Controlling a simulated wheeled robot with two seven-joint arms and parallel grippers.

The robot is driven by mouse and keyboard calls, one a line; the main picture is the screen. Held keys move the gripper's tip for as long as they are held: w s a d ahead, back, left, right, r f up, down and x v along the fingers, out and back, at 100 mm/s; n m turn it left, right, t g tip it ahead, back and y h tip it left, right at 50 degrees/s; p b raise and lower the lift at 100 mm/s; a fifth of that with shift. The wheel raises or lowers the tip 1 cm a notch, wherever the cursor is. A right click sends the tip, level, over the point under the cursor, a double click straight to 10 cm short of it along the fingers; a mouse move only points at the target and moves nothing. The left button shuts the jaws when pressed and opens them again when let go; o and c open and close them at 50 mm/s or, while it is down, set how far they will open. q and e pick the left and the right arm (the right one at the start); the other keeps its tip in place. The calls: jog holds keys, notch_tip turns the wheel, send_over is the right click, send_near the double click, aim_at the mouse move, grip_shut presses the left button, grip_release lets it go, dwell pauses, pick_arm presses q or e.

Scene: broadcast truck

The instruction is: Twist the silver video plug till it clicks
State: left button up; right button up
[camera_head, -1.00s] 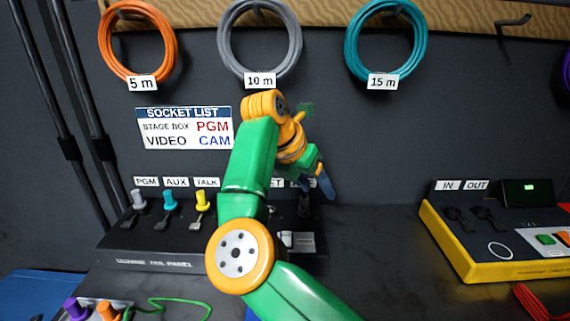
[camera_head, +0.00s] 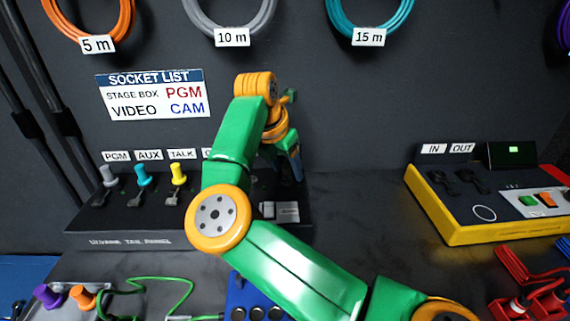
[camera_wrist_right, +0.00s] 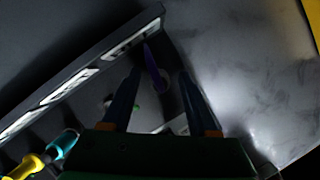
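A grey-topped plug (camera_head: 108,175) stands under the PGM label at the left of the black tail panel (camera_head: 130,241). I cannot tell whether it is the silver video plug; no other silver plug shows clearly. My right gripper (camera_head: 294,165) points down over the panel's right end, and my arm hides sockets and labels there. In the right wrist view the blue fingers (camera_wrist_right: 160,75) are apart. A thin purple item (camera_wrist_right: 154,70) shows between them in dark shadow; contact is unclear. My left gripper is out of view.
Teal (camera_head: 143,174) and yellow (camera_head: 179,173) plugs stand beside the grey one. A yellow-edged IN/OUT box (camera_head: 452,230) is at the right. A blue holder with round holes (camera_head: 237,295) is in front. Counter between panel and box is clear.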

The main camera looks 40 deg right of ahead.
grip_shut()
jog(key=shift+r+p, duration=0.1)
jog(key=shift+p, duration=0.2)
jog(key=shift+m+g+p, duration=0.6)
jog(key=shift+m+p, duration=0.9)
jog(key=shift+p, duration=0.15)
jog(key=shift+m+p, duration=0.6)
jog(key=shift+p, duration=0.05)
jog(key=shift+w+m+g+p, duration=0.1)
jog(key=shift+m+g+p, duration=0.6)
jog(key=shift+m+p, duration=0.5)
